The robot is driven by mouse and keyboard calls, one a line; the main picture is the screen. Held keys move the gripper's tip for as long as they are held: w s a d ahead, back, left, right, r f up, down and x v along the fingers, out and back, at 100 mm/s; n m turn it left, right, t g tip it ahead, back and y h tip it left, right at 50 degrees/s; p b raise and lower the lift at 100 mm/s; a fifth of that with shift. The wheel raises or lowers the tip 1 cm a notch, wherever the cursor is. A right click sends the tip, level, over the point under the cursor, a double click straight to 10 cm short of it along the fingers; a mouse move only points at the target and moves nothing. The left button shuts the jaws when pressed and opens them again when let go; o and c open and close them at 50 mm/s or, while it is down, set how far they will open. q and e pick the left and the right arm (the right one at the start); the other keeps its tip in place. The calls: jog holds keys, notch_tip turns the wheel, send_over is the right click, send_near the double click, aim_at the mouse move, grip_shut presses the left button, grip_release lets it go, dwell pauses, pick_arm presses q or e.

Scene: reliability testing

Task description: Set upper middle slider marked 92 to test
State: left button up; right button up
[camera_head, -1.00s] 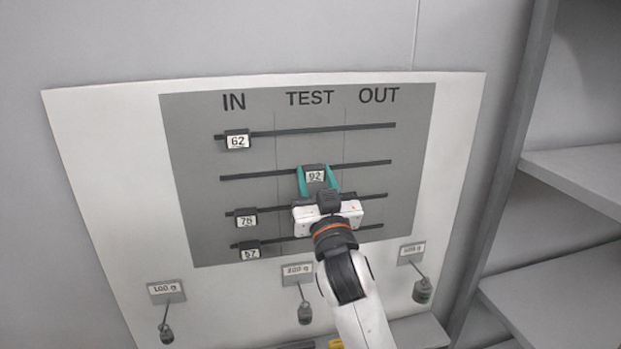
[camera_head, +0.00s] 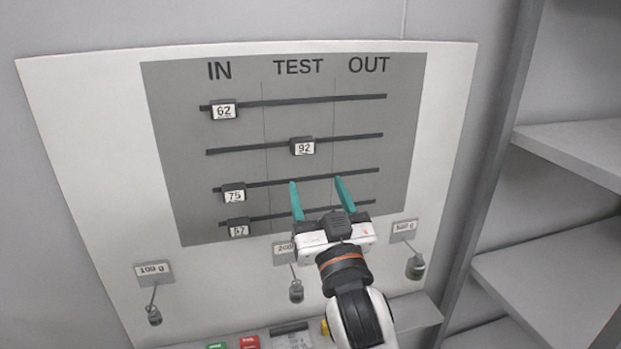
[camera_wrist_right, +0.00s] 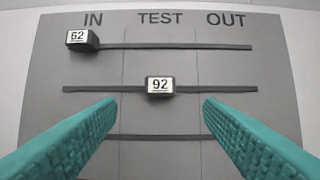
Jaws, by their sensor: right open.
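The slider marked 92 (camera_head: 303,147) sits on the second rail from the top, in the TEST column of the grey panel (camera_head: 235,130). It also shows in the right wrist view (camera_wrist_right: 159,87), between the two column lines. My right gripper (camera_head: 318,184) is open and empty, below and apart from the slider. Its teal fingers frame the slider from below in the right wrist view (camera_wrist_right: 160,103). My left gripper is not in view.
Sliders 62 (camera_head: 224,111), 75 (camera_head: 234,194) and 57 (camera_head: 238,229) sit in the IN column. Weights hang below the panel, one at the left (camera_head: 154,315). Shelves (camera_head: 575,150) stand at the right. Green and red buttons (camera_head: 249,342) show at the bottom.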

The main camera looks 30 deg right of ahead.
jog(key=shift+v, duration=1.1)
jog(key=shift+r, duration=0.1)
